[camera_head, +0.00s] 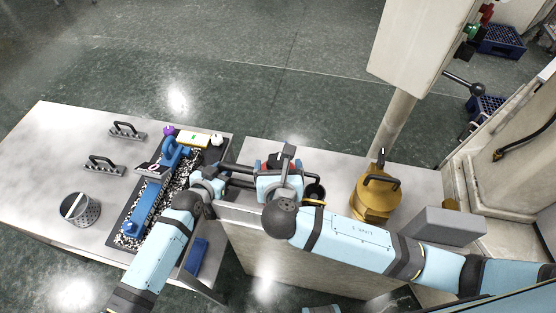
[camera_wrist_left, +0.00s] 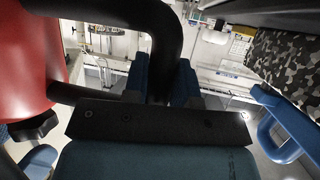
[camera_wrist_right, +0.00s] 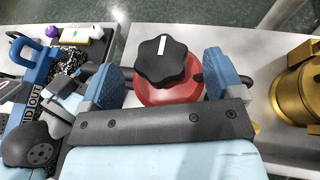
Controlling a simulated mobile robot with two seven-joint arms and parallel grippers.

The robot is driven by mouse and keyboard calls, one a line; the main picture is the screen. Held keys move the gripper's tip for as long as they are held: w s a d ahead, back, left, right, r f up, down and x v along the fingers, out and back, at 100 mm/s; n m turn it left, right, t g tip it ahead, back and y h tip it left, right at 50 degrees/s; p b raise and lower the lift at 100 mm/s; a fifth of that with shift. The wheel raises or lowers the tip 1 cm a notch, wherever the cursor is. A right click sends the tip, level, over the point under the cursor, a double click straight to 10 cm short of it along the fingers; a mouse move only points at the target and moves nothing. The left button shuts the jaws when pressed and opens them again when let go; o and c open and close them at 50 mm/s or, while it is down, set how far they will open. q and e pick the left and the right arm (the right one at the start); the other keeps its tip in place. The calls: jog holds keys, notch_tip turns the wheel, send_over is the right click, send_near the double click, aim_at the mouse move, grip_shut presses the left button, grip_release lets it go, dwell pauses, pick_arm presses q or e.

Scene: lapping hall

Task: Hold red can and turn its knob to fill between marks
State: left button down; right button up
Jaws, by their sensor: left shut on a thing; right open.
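The red can (camera_wrist_right: 172,92) stands on the grey bench, with a black lobed knob (camera_wrist_right: 163,60) on top that bears a white line. In the head view only a bit of the red can (camera_head: 272,163) shows; my right gripper hides the rest. My left gripper (camera_head: 238,176) is shut on the can's black handle (camera_wrist_left: 163,30), seen between its fingers in the left wrist view; the red body (camera_wrist_left: 35,60) is at left there. My right gripper (camera_head: 281,168) is open above the can, one finger on each side of the knob, apart from it. I see no fill marks.
A brass can (camera_head: 375,203) and a grey block (camera_head: 440,226) stand right of the red can. A tray with blue-handled pieces (camera_head: 143,208) lies left, with a perforated basket (camera_head: 90,211). A post rises behind.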

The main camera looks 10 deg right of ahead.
jog(key=v, duration=0.9)
jog(key=shift+f, duration=0.1)
dwell(0.9)
pick_arm(q)
jog(key=c, duration=0.8)
grip_release()
jog(key=shift+c, duration=0.2)
jog(key=v, duration=1.2)
jog(key=shift+s, duration=0.1)
